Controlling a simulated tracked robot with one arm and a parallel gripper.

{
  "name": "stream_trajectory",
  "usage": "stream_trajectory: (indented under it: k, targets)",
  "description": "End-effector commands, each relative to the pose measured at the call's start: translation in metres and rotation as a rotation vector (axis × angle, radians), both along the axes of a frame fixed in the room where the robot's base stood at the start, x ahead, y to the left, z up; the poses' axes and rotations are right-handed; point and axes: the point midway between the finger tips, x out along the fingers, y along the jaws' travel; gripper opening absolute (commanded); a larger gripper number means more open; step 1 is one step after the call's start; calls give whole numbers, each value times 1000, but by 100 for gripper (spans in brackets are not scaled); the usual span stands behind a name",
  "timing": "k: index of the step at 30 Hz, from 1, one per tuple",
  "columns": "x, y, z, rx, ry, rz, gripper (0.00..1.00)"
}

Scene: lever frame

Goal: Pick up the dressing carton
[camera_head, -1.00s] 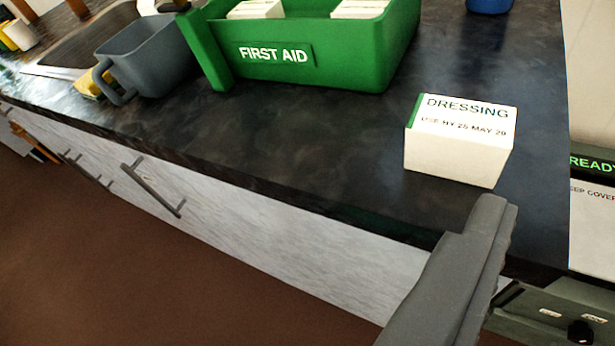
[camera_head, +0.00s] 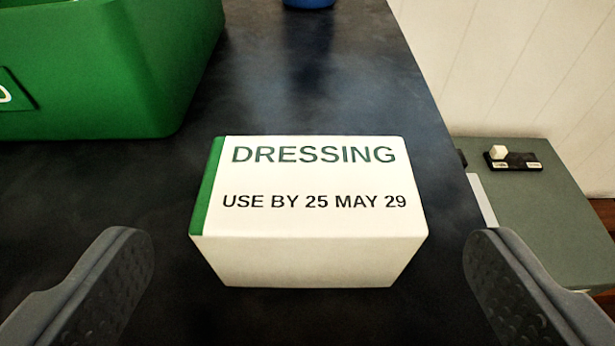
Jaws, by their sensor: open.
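The dressing carton (camera_head: 310,225) is a white box with a green left edge, lettered "DRESSING" and "USE BY 25 MAY 29" on its top. It sits flat on the dark countertop, in the middle of the view. My gripper (camera_head: 308,262) is open and empty. One finger shows at the lower left and the other at the lower right, with the carton between them in the picture. Gaps show on both sides, and neither finger appears to touch it.
The green first aid box (camera_head: 90,75) stands on the dark countertop (camera_head: 330,85) at the upper left. A blue object (camera_head: 309,3) is at the top edge. The counter ends right of the carton, beside a lower grey-green unit (camera_head: 545,205). A pale panelled wall (camera_head: 520,60) stands behind.

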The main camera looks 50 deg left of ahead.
Motion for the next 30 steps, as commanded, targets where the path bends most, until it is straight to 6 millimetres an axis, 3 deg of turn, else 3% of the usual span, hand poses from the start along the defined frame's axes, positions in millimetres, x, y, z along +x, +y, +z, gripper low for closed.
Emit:
stream_trajectory:
  k: [12,23,28,29,30]
  targets:
    - [27,32,-15,-1,0,1,91]
    - [31,36,-16,0,0,0,91]
    - [31,36,-16,0,0,0,49]
    - [31,36,-16,0,0,0,43]
    - [31,36,-16,0,0,0,43]
